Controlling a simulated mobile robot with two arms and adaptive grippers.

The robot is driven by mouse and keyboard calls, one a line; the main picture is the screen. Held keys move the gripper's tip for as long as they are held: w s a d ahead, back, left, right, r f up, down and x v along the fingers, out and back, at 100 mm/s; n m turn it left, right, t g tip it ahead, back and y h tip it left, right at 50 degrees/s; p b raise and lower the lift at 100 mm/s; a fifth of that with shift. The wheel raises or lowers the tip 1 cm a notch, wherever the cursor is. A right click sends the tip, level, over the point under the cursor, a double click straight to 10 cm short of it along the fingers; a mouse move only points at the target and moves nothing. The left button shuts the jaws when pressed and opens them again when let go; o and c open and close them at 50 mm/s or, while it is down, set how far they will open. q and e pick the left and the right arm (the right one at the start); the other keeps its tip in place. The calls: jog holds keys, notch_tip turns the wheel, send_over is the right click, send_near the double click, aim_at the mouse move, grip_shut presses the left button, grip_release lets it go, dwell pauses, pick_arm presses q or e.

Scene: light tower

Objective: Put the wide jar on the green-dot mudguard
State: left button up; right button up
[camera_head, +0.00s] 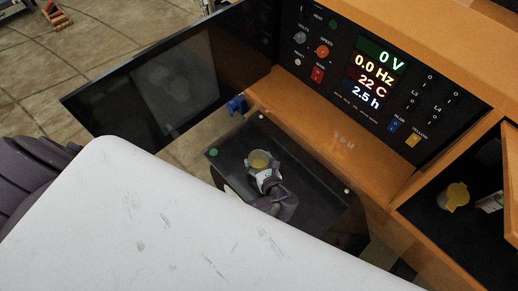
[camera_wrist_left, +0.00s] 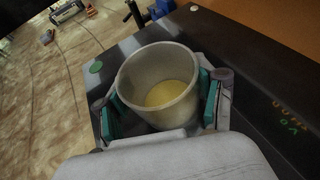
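The wide jar (camera_head: 260,159) is a pale, open-topped cup with yellow stuff inside. It is over the dark, glossy green-dot mudguard (camera_head: 312,200), whose green dot (camera_head: 213,152) shows at its far left corner. My left gripper (camera_head: 264,172) has its fingers around the jar. In the left wrist view the jar (camera_wrist_left: 158,85) sits upright between the teal finger pads, which appear to press both sides. The mudguard (camera_wrist_left: 265,85) lies beneath. I cannot tell whether the jar's base touches it. My right gripper is not in view.
A control panel (camera_head: 380,80) with lit readouts stands behind. A dark open door (camera_head: 165,80) is at the left. An orange-framed compartment at right holds a yellow-topped container (camera_head: 453,196) and a small pale item (camera_head: 490,202). My white arm hides the foreground.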

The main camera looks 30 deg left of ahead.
pick_arm(q)
jog(key=o, duration=0.4)
jog(key=shift+r, duration=0.2)
jog(key=v, duration=1.2)
